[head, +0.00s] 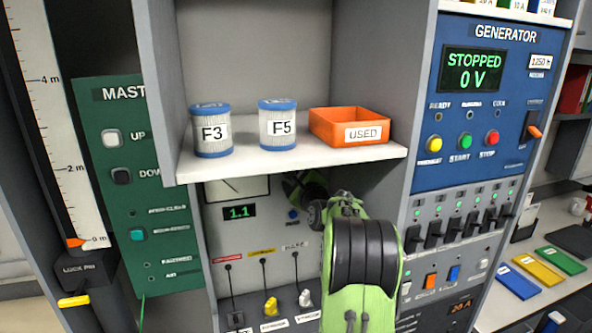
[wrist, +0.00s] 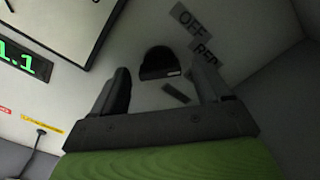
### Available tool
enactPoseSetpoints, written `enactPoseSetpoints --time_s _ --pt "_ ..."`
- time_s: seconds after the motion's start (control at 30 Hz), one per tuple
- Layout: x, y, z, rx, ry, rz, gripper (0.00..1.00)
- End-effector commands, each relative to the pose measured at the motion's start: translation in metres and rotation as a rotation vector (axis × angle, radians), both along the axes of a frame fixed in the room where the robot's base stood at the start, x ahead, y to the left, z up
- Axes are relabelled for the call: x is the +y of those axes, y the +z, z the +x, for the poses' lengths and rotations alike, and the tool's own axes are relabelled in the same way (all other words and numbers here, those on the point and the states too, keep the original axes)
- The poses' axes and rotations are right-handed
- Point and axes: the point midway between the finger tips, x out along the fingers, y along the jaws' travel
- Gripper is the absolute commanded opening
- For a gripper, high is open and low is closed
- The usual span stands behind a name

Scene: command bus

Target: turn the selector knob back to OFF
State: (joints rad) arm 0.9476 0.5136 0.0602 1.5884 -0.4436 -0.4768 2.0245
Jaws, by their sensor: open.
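The selector knob (wrist: 158,60) is a dark, rounded knob on the pale panel in the wrist view, with a small white mark at its lower right edge. An OFF label (wrist: 189,18) lies above and right of it. A second label, partly hidden and starting "REP", is to its right, and an unreadable one lies below it. My gripper (wrist: 161,68) is open, one finger on each side of the knob in the picture; I cannot tell whether they touch it. In the head view my gripper (head: 304,188) is under the shelf and hides the knob.
A shelf (head: 290,160) overhangs the panel, holding the F3 canister (head: 211,130), the F5 canister (head: 277,124) and an orange USED tray (head: 350,127). The blue generator panel (head: 497,100) stands right.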

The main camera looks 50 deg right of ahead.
Motion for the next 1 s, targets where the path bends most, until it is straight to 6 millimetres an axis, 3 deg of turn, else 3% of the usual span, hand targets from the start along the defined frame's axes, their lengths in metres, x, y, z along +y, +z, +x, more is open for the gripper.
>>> enactPoseSetpoints --time_s 0.33,0.7,1.0 --pt "-0.0046 -0.0007 0.0089 0.002 0.0 0.0 0.77" --pt "-0.0045 -0.0009 0.0086 0.002 0.0 0.0 0.21" --pt "-0.0043 -0.0023 0.0086 0.021 0.0 -0.035 0.21"
